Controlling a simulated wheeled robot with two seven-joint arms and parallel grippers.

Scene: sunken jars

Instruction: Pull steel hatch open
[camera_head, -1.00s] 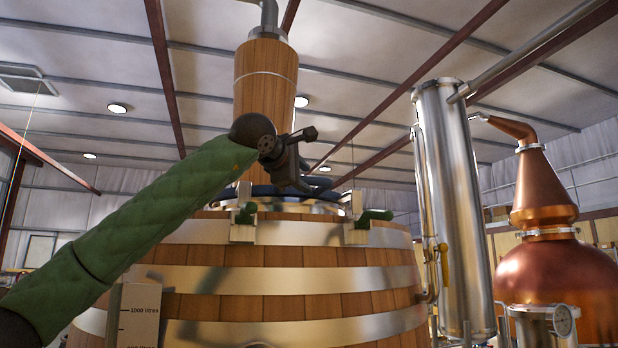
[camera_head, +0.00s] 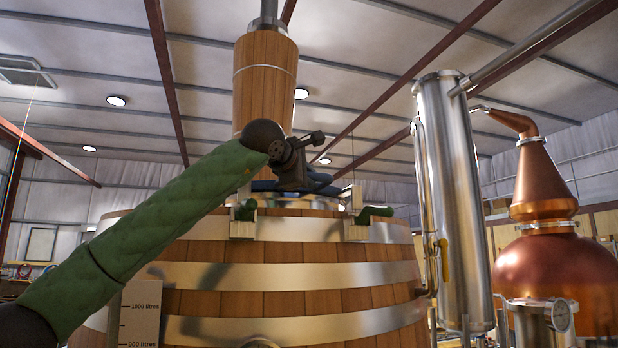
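A large wooden vat (camera_head: 290,277) with steel bands stands in front of me. A steel surface (camera_head: 290,204) shows at the middle of its top edge, seen nearly edge-on. I cannot tell whether this is the hatch or whether it is open. My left arm reaches in from the left, and its dark gripper (camera_head: 318,160) is over the vat's top, in line with the steel surface. Its fingers are dark and seen from the side, so their opening and any contact are unclear. My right gripper is not in view.
Green handles (camera_head: 375,214) on pale brackets sit at the vat's upper edge. A wooden column (camera_head: 265,85) rises behind my gripper. A steel cylinder (camera_head: 452,200) and a copper still (camera_head: 555,265) stand to the right. A litre scale (camera_head: 140,315) is at lower left.

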